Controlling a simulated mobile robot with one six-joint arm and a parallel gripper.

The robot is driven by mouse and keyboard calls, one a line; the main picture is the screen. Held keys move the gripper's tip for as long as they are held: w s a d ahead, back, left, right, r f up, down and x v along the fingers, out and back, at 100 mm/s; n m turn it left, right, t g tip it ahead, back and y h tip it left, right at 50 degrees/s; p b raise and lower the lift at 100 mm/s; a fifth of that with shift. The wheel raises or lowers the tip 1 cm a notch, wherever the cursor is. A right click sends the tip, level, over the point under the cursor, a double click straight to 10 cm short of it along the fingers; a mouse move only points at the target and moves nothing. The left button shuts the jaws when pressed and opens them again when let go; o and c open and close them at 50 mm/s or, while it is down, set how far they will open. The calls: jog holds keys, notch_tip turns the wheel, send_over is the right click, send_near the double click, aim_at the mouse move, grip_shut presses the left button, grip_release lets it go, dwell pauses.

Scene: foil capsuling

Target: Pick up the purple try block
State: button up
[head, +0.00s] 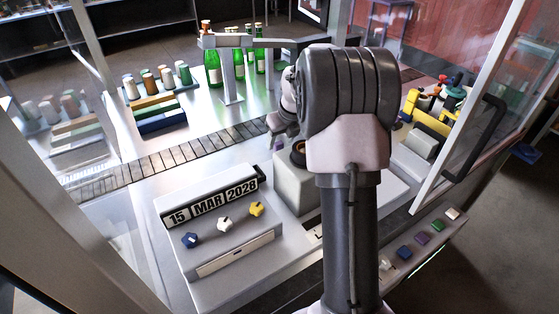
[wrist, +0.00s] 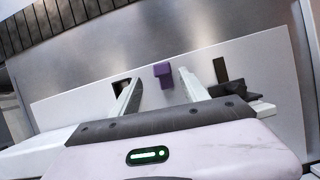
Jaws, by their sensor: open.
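The purple try block (wrist: 163,72) shows in the wrist view, on or against a pale panel, between the two fingertips as seen from the wrist. My gripper (wrist: 160,79) is open, with one finger on each side of the block in the picture and nothing held. I cannot tell how much distance is left between the fingertips and the block. In the head view a small purple patch (head: 279,144) shows below my wrist, probably the same block. My arm hides most of the gripper there.
A date unit (head: 222,225) with coloured knobs stands front left. A slatted conveyor (head: 130,175) runs behind it. Green bottles (head: 213,70) stand at the back, capsule racks (head: 158,110) to their left. A grey box (head: 295,185) is beside my arm. Dark pieces (wrist: 221,69) flank the block.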

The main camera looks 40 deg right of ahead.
aim_at(280, 145)
jog(key=x, duration=0.3)
jog(key=b+x, duration=0.1)
jog(key=shift+d+f, duration=0.2)
jog(key=shift+d, duration=0.1)
jog(key=shift+s+r, duration=0.1)
jog(key=shift+r, duration=0.05)
jog(key=shift+c, duration=0.6)
grip_shut()
